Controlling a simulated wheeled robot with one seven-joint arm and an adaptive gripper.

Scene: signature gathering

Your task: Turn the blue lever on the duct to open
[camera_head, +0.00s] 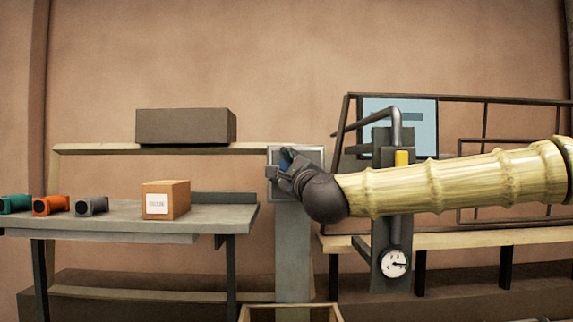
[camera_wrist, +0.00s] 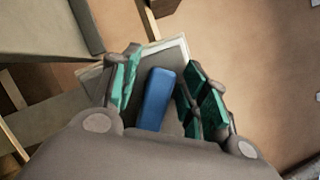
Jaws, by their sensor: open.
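The blue lever (camera_wrist: 155,98) lies between the two green-padded fingers of my gripper (camera_wrist: 160,92) in the wrist view. The fingers are apart, one on each side of it, and a gap shows on both sides. In the head view my gripper (camera_head: 279,168) is at the duct's square grey panel (camera_head: 314,154), and only a bit of the blue lever (camera_head: 286,157) shows behind the fingers. The panel stands on top of the upright grey duct (camera_head: 293,252). Part of the lever's near end is hidden by my gripper body in the wrist view.
At left, a table (camera_head: 230,213) holds a cardboard box (camera_head: 166,199) and teal, orange and grey items. A dark box (camera_head: 186,126) sits on a shelf behind. At right, a pipe stand with a yellow handle (camera_head: 401,158) and a gauge (camera_head: 395,262) stands beneath and behind my arm.

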